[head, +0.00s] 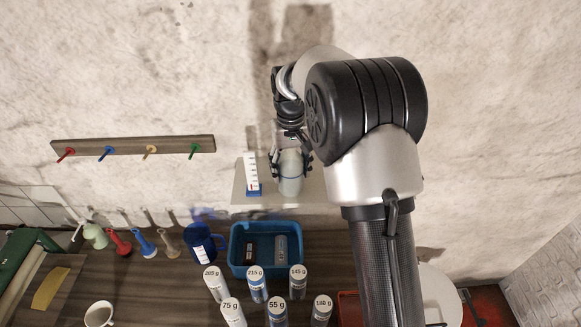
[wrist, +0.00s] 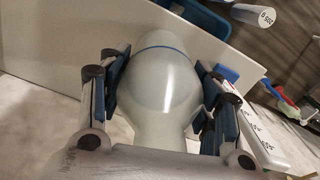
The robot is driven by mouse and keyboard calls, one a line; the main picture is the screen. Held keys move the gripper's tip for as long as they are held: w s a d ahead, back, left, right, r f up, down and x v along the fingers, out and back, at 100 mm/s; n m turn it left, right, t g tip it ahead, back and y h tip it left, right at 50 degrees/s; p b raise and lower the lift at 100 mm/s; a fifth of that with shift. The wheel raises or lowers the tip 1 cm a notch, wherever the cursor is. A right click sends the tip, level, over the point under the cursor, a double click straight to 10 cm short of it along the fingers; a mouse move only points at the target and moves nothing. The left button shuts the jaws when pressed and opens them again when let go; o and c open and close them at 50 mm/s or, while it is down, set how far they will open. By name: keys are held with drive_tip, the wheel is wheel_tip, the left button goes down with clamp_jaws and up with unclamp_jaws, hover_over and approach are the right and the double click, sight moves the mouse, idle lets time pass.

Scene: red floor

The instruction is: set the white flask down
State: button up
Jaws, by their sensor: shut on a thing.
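The white flask (head: 291,180) is in the head view, in front of a pale wall shelf (head: 318,190). My gripper (head: 290,161) is shut on it, one finger on each side. In the wrist view the flask (wrist: 165,85) fills the middle, its rounded body between the two finger pads, with a thin blue line around it. The pale shelf (wrist: 60,40) lies beyond it. Whether the flask's base touches the shelf cannot be told, as its far end is partly hidden.
A white graduated strip on a blue base (head: 253,178) stands close left of the flask. Below the shelf are a blue tray (head: 234,250), a blue mug (head: 200,245) and several weight-labelled cylinders (head: 256,285). A peg rail (head: 130,144) is on the wall at left.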

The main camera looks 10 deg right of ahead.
drive_tip(key=shift+f, duration=0.1)
drive_tip(key=o, duration=1.3)
